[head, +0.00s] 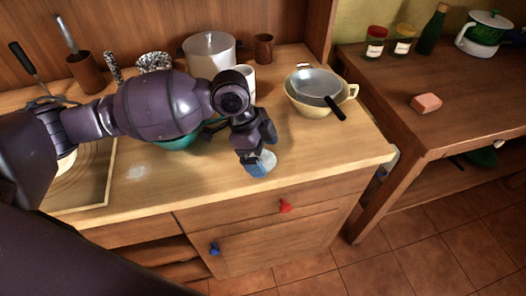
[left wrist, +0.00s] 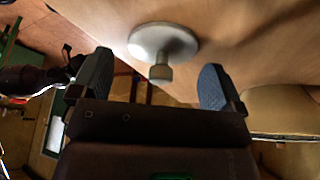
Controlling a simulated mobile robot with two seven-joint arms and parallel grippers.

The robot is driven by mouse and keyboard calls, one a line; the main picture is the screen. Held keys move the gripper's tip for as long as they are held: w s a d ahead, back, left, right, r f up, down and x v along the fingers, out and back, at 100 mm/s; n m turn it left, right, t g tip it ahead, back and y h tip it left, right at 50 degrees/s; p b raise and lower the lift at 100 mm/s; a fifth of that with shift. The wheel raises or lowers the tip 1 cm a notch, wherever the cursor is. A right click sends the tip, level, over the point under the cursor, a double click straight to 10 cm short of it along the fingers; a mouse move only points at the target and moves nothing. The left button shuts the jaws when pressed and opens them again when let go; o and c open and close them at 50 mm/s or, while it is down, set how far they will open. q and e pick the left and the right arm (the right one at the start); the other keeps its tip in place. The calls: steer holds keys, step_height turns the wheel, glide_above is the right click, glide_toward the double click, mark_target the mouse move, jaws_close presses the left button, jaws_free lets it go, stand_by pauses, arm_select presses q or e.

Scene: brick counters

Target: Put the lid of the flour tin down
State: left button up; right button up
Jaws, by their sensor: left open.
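The lid (left wrist: 165,40) is a round, pale metal disc with a knob (left wrist: 160,72). It lies on the wooden counter, knob towards my left gripper. In the head view the lid (head: 266,161) is near the counter's front edge, partly hidden by the gripper. My left gripper (head: 256,168) is open over it; in the left wrist view its fingers (left wrist: 157,72) stand apart on either side of the knob, not touching it. A white cylindrical container (head: 248,80) stands behind my wrist, partly hidden; I cannot tell whether it is the flour tin.
A cream bowl with a sieve (head: 316,84) stands to the right. A teal bowl (head: 178,143) is partly hidden under my arm. A large pale pot (head: 209,52) and a brown cup (head: 264,48) stand at the back. The counter right of the lid is clear.

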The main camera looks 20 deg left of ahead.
arm_select(q)
steer(key=p+v, duration=0.2)
steer(key=v, duration=1)
steer(key=shift+d, duration=0.1)
